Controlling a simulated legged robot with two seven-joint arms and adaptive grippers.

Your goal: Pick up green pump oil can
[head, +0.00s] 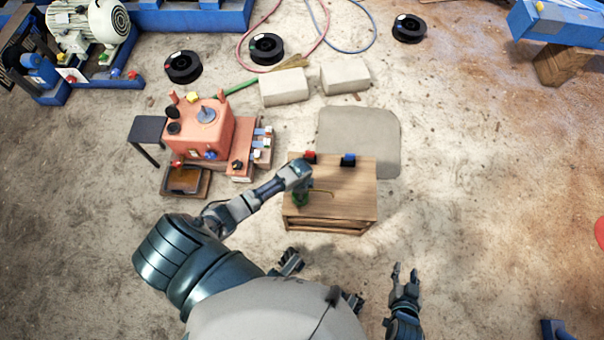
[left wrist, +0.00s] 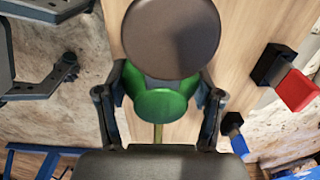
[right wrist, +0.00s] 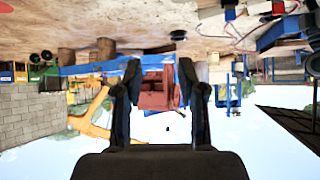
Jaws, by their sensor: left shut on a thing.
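The green pump oil can (head: 299,200) is at the left part of the small wooden table (head: 345,205), with its thin yellowish spout pointing right. My left gripper (head: 302,186) reaches over the table and covers part of the can. In the left wrist view, the fingers are shut on the green can (left wrist: 161,104), one on each side. A dark round disc (left wrist: 170,38) hides part of it. I cannot tell whether the can touches the tabletop. My right gripper (head: 404,270) is off the table to the right, open and empty; its fingers stand apart in the right wrist view (right wrist: 160,68).
A red block (head: 310,157) and a blue block (head: 348,160) with dark parts sit at the table's far edge. An orange machine (head: 205,130) stands left of the table. A grey mat (head: 385,130) and pale blocks (head: 284,87) lie behind it.

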